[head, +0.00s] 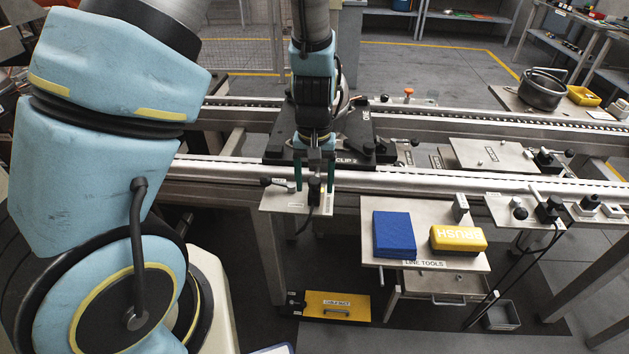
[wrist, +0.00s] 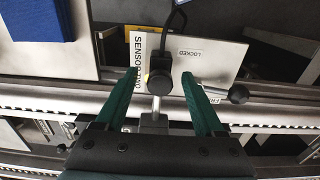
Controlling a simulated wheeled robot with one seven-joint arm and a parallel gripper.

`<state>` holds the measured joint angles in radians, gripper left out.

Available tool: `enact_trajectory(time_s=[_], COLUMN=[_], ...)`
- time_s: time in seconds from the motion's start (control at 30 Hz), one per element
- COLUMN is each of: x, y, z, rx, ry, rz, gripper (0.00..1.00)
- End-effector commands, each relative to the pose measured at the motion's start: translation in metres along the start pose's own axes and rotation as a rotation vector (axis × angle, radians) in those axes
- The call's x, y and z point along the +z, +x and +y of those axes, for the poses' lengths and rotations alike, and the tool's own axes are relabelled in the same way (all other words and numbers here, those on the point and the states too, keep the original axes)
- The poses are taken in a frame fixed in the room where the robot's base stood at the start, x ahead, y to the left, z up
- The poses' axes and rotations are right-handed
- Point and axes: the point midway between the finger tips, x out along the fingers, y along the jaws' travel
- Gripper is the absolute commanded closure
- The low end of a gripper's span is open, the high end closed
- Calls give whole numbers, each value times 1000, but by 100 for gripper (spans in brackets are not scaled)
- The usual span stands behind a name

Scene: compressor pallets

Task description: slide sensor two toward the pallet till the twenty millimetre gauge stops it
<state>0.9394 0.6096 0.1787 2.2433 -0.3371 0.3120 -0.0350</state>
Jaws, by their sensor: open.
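Sensor two (head: 314,191) is a small black block with a cable, on a pale metal bracket plate (head: 283,202) at the front rail. In the wrist view the sensor (wrist: 160,86) stands beside a "SENSOR TWO" label. My gripper (head: 314,186) is open, with one green finger on each side of the sensor; the fingers also show in the wrist view (wrist: 160,75). A black-knobbed lever (wrist: 238,94) lies on the plate below a "LOCKED" label. The dark pallet (head: 352,160) is behind the sensor. I cannot identify the gauge for certain.
Another sensor bracket (head: 507,212) is at the right. A yellow-lidded box (head: 337,305) sits low in front.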

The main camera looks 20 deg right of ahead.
Motion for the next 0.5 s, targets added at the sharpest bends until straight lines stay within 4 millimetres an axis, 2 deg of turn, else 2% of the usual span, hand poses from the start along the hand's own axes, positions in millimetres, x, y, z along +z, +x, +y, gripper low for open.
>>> enact_trajectory(time_s=[0.17, 0.27, 0.5], x=[0, 0, -1], y=[-2, -9, -52], z=[0, 1, 1], rx=[0, 1, 3], ry=[1, 2, 2], rz=[0, 1, 6], gripper=[30, 30, 30])
